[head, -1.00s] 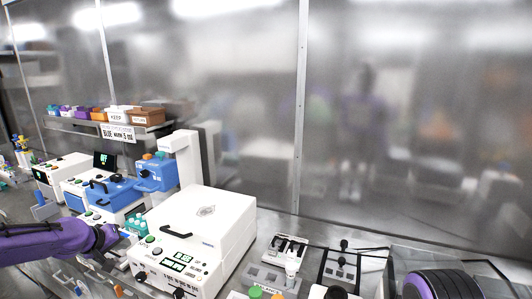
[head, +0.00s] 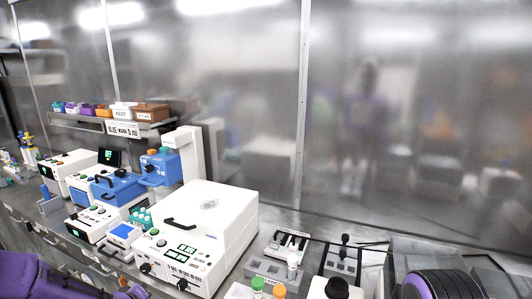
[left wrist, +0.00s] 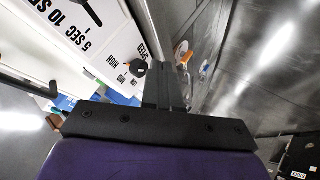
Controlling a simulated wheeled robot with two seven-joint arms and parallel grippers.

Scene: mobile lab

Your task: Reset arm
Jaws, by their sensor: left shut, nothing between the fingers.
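My left arm (head: 50,279), purple, is low in the bottom left corner of the head view, in front of the bench edge; its fingertips do not show there. In the left wrist view my left gripper (left wrist: 166,88) is shut with nothing between its fingers. It points along the front of a white machine panel with black lettering. A purple and black part of my right arm (head: 441,284) shows at the bottom right of the head view, and the right gripper itself is out of view.
A large white machine (head: 205,222) stands mid-bench. A blue-topped device (head: 116,187) and a small white device with a blue plate (head: 123,235) are to its left. A grey rack (head: 270,268) is to its right. Coloured bins line a shelf (head: 88,119) behind.

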